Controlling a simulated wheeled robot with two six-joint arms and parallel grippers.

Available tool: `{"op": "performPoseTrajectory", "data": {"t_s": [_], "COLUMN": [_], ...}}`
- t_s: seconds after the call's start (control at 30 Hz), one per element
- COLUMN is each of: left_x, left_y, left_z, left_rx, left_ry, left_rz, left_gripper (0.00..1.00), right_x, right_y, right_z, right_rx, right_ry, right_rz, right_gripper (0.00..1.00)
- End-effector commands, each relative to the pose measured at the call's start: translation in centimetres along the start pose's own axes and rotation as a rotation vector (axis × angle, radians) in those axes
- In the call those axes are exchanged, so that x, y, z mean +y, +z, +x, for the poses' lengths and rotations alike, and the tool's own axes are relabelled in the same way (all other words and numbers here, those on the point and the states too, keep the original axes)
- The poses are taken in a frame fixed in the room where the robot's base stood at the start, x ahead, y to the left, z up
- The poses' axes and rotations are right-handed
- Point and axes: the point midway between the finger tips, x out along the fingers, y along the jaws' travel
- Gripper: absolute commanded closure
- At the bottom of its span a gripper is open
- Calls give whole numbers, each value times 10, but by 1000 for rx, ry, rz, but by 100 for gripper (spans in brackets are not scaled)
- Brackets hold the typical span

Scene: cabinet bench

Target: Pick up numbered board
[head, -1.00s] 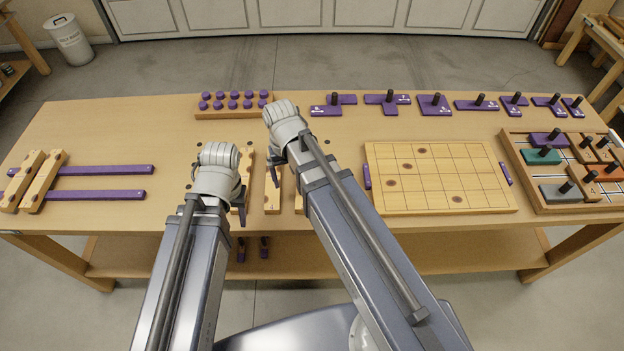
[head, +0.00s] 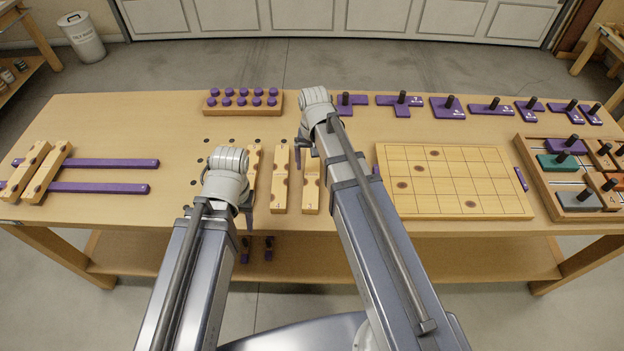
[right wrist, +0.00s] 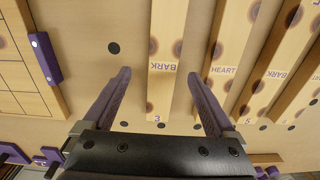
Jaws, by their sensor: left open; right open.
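Numbered boards are light wooden strips with dark spots, lying side by side at the middle of the bench. Board 3 (head: 311,192) is the right one in the head view, beside board 4 (head: 280,185); another board (head: 253,170) is partly hidden by my left gripper. My right gripper (head: 306,143) is open at the far end of board 3. In the right wrist view, board 3 (right wrist: 168,50), marked BARK, lies between the spread fingers (right wrist: 158,75), apart from both. My left gripper (head: 218,208) is open and empty near the front edge, left of the boards.
A gridded wooden board (head: 450,180) lies right of my right arm. A peg block (head: 243,103) with purple knobs stands behind. Purple handled pieces (head: 448,107) line the back right. Purple strips (head: 105,187) lie left. A framed tray (head: 545,180) sits far right.

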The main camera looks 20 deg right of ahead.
Motion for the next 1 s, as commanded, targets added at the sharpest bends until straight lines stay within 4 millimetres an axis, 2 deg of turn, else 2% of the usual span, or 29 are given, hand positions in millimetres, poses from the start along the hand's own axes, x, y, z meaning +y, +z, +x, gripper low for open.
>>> {"op": "performPoseTrajectory", "data": {"t_s": [0.43, 0.77, 1.0], "left_x": [5, 5, 5], "left_y": [-3, -3, -3], "left_z": [48, 50, 50], "left_rx": [0, 0, 0], "left_ry": [0, 0, 0], "left_rz": [0, 0, 0], "left_gripper": [50, 50, 50], "right_x": [-5, -5, -5], "right_y": [-1, -1, -1], "right_z": [48, 51, 51], "right_rx": [0, 0, 0], "right_ry": [0, 0, 0], "right_rz": [0, 0, 0], "right_gripper": [9, 9, 35]}}
